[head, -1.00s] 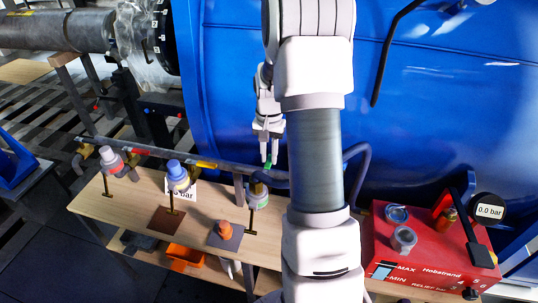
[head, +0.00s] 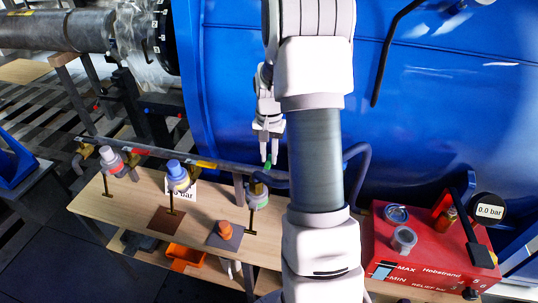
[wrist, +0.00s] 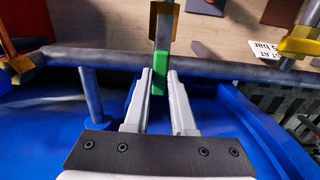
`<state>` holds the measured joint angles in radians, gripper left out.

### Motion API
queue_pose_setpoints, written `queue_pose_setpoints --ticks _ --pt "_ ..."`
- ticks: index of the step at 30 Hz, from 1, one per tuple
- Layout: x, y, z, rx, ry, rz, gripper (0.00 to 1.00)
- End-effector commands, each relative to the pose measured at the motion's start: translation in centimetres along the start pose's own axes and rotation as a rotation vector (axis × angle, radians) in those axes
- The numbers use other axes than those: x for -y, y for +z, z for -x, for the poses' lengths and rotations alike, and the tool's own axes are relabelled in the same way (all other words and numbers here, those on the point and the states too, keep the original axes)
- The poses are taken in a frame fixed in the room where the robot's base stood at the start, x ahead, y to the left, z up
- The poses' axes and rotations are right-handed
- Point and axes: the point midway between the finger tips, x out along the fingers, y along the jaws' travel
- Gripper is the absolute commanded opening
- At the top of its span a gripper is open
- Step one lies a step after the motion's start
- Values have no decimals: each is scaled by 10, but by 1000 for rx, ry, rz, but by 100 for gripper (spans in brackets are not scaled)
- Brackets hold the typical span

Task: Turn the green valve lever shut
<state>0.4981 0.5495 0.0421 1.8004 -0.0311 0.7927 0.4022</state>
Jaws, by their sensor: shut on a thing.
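The green valve lever (head: 267,165) is at the right end of the pipe manifold, in front of the blue tank. In the wrist view, its green grip (wrist: 160,72) stands between my two fingers, and its bare metal part runs up to a brass fitting (wrist: 166,22). The lever crosses the pipe there. My gripper (head: 269,160) reaches down to the lever from the tank side. It also shows in the wrist view (wrist: 160,80), shut on the green grip near the fingertips. The contact faces are partly hidden.
The pipe (head: 222,166) also carries a red lever (head: 140,152) and a yellow lever (head: 204,164). Below it is a wooden bench (head: 133,208). A red test pump (head: 425,247) with a gauge (head: 489,211) reading 0.0 bar stands right. The blue tank (head: 230,70) is close behind my gripper.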

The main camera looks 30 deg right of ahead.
Motion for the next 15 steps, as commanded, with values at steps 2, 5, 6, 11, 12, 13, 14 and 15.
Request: queue_pose_setpoints --ticks 2,5,6,11,12,13,14,15 --pt "0 0 1 -1 0 0 0" --pt "0 0 1 -1 -1 0 0" --pt "0 0 1 -1 -1 0 0" --pt "-1 0 1 -2 -1 -15 0" --pt "-1 0 1 -1 -1 -24 0" --pt "-1 0 1 -1 -1 -33 0" --pt "-2 0 0 -1 -1 -42 0" --pt "-3 0 0 -1 -1 -59 0"
